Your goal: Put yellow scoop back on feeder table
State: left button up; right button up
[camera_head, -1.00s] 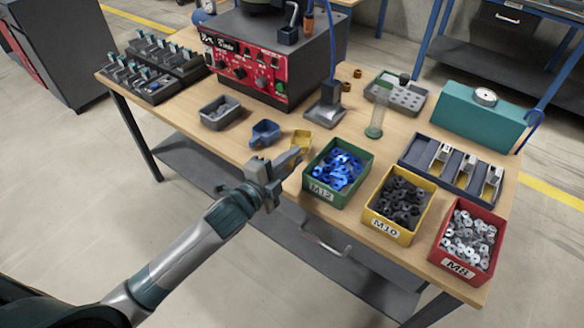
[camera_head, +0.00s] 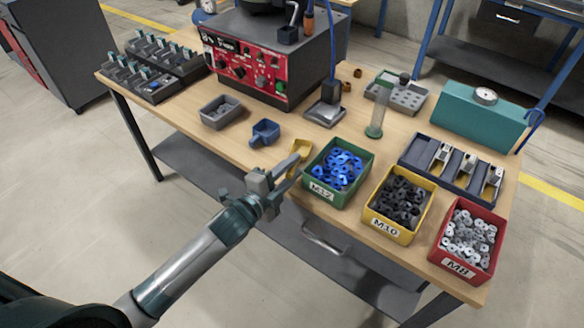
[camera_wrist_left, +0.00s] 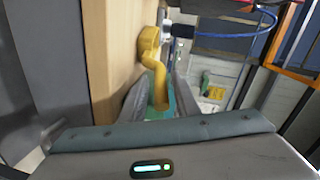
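The yellow scoop (camera_head: 301,148) is at the front edge of the table (camera_head: 216,140), just left of the green M12 bin (camera_head: 322,193). I cannot tell whether it touches the tabletop. My left gripper (camera_head: 278,181) is at the table's front edge, with its fingers around the scoop's handle. In the left wrist view the scoop (camera_wrist_left: 150,42) points away from me, and its handle runs back between the two fingers of the gripper (camera_wrist_left: 160,92). The fingers look closed on the handle, partly hidden. My right gripper is not in view.
A blue scoop (camera_head: 265,132) and a grey tray (camera_head: 221,112) stand left of the yellow scoop. The yellow M10 bin (camera_head: 388,221) and red M8 bin (camera_head: 460,254) line the front right. The red-fronted feeder control box (camera_head: 243,66) stands behind. Bare tabletop shows between them.

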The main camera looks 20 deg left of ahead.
pick_arm(q)
jog(key=shift+r, duration=0.15)
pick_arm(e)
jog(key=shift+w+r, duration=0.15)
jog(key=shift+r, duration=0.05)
